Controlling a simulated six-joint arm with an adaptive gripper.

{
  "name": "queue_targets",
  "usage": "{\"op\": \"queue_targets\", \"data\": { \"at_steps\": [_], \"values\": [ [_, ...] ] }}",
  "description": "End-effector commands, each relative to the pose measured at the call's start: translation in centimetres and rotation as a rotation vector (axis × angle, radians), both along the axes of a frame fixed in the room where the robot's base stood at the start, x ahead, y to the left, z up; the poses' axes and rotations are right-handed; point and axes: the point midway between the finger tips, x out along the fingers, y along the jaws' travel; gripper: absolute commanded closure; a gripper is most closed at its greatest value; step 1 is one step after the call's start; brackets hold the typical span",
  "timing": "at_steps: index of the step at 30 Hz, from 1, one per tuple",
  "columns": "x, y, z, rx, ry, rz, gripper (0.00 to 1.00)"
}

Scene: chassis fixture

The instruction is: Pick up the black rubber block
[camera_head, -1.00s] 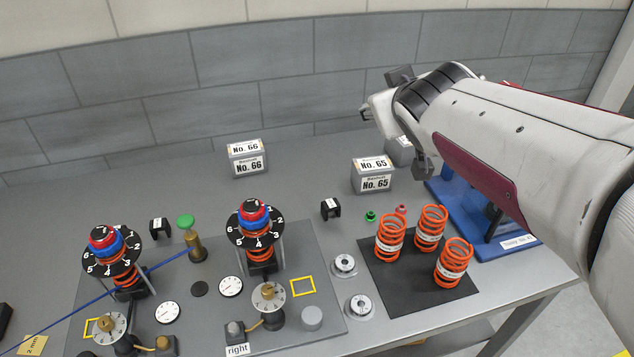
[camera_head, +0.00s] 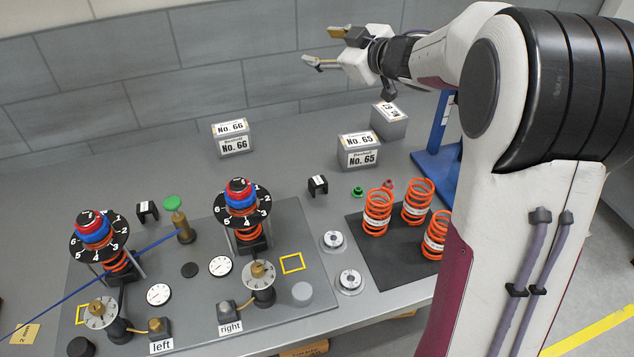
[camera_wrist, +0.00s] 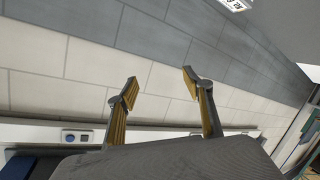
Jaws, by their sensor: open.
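My gripper (camera_head: 322,46) is open and empty, high in front of the grey wall, above and behind the table. Its two yellow-faced fingers also show apart in the wrist view (camera_wrist: 160,88), with only wall between them. A small black notched block with a white label (camera_head: 317,184) stands on the table behind the right spring stack. A similar black labelled block (camera_head: 147,210) stands behind the left stack. I cannot tell which, if either, is the rubber block. My gripper is far from both.
Two dial-and-spring stacks, the left (camera_head: 92,228) and the right (camera_head: 239,200), stand on a grey plate. Orange springs (camera_head: 377,212) stand on a black mat. Labelled boxes (camera_head: 358,151) stand behind. A blue rod (camera_head: 60,290) crosses the left. My arm hides the table's right side.

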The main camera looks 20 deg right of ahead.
Motion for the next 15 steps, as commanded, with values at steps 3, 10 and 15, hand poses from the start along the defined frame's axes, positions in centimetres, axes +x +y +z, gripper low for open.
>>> {"op": "queue_targets", "data": {
  "at_steps": [3,10,15],
  "values": [
    [0.6,0.4,-2.4,0.011,0.024,0.093,0.49],
    [0.3,1.3,-7.1,0.047,0.094,0.28,0.49],
    [-1.1,1.6,-11.0,0.088,0.166,0.417,0.49]
  ]
}}
